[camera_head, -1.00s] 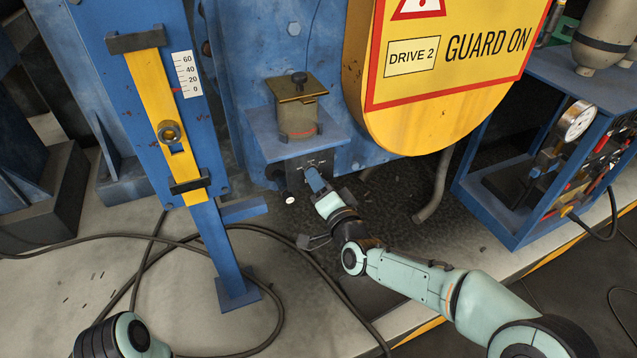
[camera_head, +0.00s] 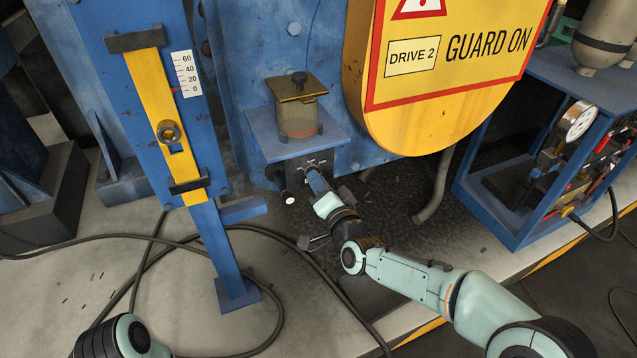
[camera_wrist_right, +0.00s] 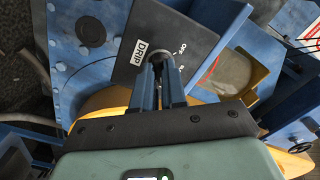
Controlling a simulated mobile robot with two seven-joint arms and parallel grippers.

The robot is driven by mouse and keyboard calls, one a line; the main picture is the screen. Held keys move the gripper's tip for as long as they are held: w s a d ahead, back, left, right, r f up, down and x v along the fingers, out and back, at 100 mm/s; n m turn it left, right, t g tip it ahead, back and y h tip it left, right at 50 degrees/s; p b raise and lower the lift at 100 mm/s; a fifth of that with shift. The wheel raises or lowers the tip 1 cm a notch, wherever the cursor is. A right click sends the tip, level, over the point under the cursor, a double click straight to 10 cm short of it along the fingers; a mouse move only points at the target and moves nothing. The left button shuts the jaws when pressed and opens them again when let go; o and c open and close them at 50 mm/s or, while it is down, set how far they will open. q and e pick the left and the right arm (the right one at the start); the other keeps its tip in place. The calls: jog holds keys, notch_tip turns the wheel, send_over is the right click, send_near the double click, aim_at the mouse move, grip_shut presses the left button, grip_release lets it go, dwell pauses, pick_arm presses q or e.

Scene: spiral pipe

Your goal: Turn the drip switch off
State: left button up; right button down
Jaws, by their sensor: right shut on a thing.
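The black drip switch box (camera_head: 305,165) is mounted under the small blue shelf and oil cup. In the right wrist view the box face (camera_wrist_right: 190,28) carries a white DRIP label (camera_wrist_right: 139,52) and small OFF and ON marks. My right gripper (camera_head: 314,178) reaches the front of the box. In the right wrist view its two blue fingers (camera_wrist_right: 163,64) are shut on the drip switch (camera_wrist_right: 164,60). The fingers hide most of the switch, so I cannot tell which mark it points to. My left gripper is not in view; only part of the left arm shows at bottom left.
The oil cup (camera_head: 297,117) stands on the blue shelf (camera_head: 262,133) above the box. The yellow guard (camera_head: 405,130) overhangs at the right. A blue post with a yellow slide (camera_head: 150,85) stands at the left. Black cables (camera_head: 272,300) lie on the floor.

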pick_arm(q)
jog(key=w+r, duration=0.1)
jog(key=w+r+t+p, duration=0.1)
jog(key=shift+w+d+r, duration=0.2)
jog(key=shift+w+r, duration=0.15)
pick_arm(e)
jog(key=n, duration=2.2)
jog(key=shift+n, duration=0.4)
jog(key=shift+d, duration=0.1)
jog(key=c, duration=1.2)
grip_release()
pick_arm(q)
jog(key=shift+p, duration=0.3)
